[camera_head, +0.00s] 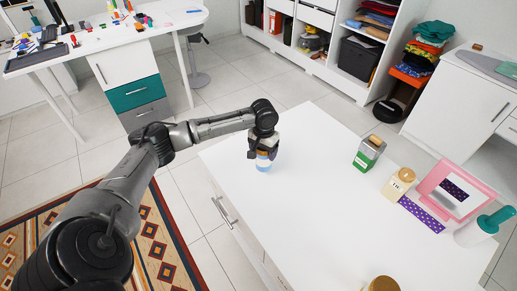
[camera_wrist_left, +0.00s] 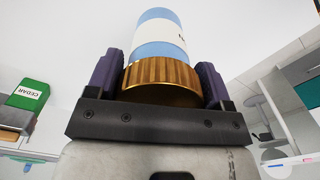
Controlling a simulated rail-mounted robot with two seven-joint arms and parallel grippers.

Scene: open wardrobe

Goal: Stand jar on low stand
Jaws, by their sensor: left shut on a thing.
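The jar (camera_head: 264,161) is blue with a white label; its gold lid (camera_wrist_left: 160,75) shows in the left wrist view. My left gripper (camera_head: 262,150) is shut on the jar, one dark finger on each side of the lid. The jar is over the left part of the white tabletop; I cannot tell whether it touches the top. A flat purple dotted piece (camera_head: 421,213) lies at the right in front of a pink-framed panel; I cannot tell if it is the low stand. My right gripper is not in view.
A green box-like container (camera_head: 369,153) and a cream jar (camera_head: 398,184) stand right of centre. The pink frame (camera_head: 443,208) and a white bottle with a teal top (camera_head: 482,227) stand farther right. A gold lid (camera_head: 381,284) shows at the front edge. The middle of the tabletop is clear.

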